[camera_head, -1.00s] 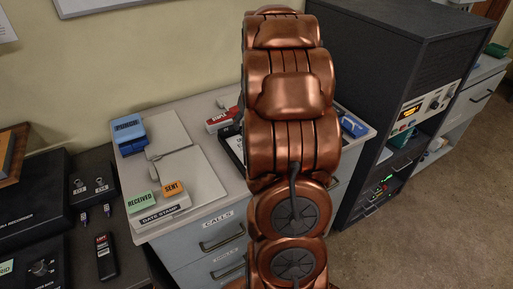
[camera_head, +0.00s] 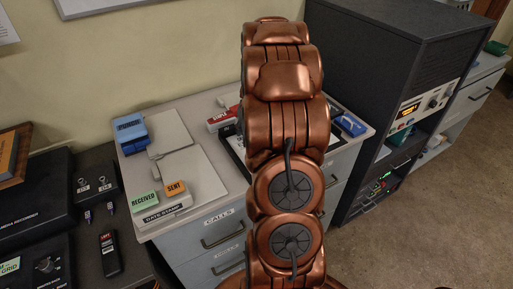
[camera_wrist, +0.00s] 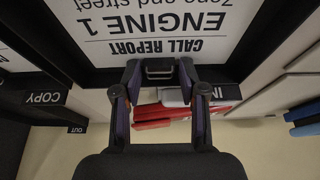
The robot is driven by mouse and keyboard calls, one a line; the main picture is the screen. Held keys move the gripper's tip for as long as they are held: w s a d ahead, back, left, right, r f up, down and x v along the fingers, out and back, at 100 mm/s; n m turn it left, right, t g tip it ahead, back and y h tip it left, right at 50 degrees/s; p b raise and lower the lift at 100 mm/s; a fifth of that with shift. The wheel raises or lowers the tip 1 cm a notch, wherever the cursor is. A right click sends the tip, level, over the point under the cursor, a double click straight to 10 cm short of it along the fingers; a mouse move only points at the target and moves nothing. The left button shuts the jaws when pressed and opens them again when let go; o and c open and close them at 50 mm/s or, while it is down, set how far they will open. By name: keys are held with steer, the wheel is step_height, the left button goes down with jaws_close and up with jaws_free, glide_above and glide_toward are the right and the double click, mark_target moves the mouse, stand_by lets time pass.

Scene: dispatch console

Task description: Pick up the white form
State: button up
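The white form (camera_wrist: 155,30) fills the top of the wrist view, upside down, with "CALL REPORT ENGINE 1" printed on it. It lies inside a black border. A small dark metal handle or clip (camera_wrist: 159,71) sits at the border's near edge. My gripper (camera_wrist: 159,68) is open, with its two fingers on either side of that handle or clip and a clear gap between them. I cannot tell whether they touch anything. In the head view my copper arm hides the gripper and most of the black-edged holder (camera_head: 235,152).
Red boxes or binders (camera_wrist: 165,118) stand below the fingers in the wrist view. "COPY" (camera_wrist: 42,98) and "IN" (camera_wrist: 208,93) labels flank them. A blue stamp box (camera_head: 130,133), green block (camera_head: 145,202) and orange block (camera_head: 175,188) sit on the counter. A dark equipment cabinet (camera_head: 385,60) stands right.

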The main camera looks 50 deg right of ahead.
jaws_close()
steer(key=shift+r, duration=0.15)
